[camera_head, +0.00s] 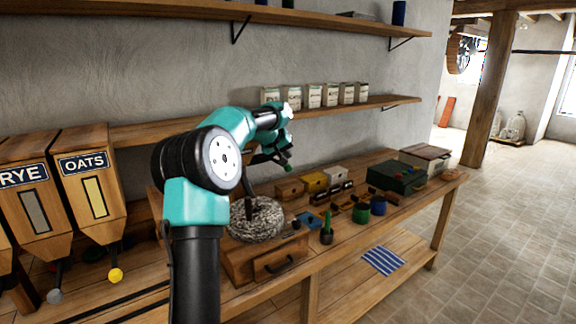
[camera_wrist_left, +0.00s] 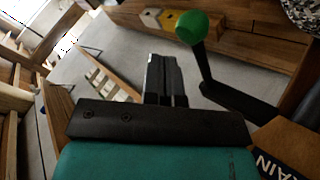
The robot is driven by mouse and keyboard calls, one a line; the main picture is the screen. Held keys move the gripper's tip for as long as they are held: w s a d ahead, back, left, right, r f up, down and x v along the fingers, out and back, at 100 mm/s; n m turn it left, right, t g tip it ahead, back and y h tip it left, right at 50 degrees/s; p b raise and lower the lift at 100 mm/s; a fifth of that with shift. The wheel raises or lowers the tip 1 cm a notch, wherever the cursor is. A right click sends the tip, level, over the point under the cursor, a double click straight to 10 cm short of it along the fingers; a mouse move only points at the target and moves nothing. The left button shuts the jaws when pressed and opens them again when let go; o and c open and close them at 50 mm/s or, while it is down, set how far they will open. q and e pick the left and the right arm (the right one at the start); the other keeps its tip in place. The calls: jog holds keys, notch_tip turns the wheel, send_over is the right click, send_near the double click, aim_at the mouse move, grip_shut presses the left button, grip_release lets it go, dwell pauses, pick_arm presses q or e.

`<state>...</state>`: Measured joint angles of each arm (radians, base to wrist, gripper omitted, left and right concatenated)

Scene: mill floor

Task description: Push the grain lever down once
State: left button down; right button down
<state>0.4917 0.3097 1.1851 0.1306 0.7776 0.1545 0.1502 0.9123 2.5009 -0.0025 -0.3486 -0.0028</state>
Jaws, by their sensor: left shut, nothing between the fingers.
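The grain lever (camera_wrist_left: 204,72) shows in the left wrist view as a bent black bar with a round green knob (camera_wrist_left: 191,27), standing up at its far end. A wooden part lettered "AIN" (camera_wrist_left: 278,152), the rest cut off, is beside its base. My left gripper (camera_wrist_left: 162,64) is shut and empty, with its fingers to the left of the knob and apart from it in that picture. In the head view a green knob (camera_head: 287,168) shows just below my left wrist. My own arm hides most of the lever there. My right gripper is out of view.
A millstone (camera_head: 270,221) sits on the bench below my wrist. RYE (camera_head: 30,212) and OATS (camera_head: 92,200) hoppers are at left. Shelves run along the wall.

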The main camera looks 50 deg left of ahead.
aim_at(286, 167)
pick_arm(q)
jog(key=shift+f, duration=0.1)
jog(key=shift+f, duration=0.3)
jog(key=shift+f, duration=2.35)
dwell(3.2)
jog(key=shift+r, duration=0.15)
dwell(0.3)
jog(key=shift+r, duration=2.65)
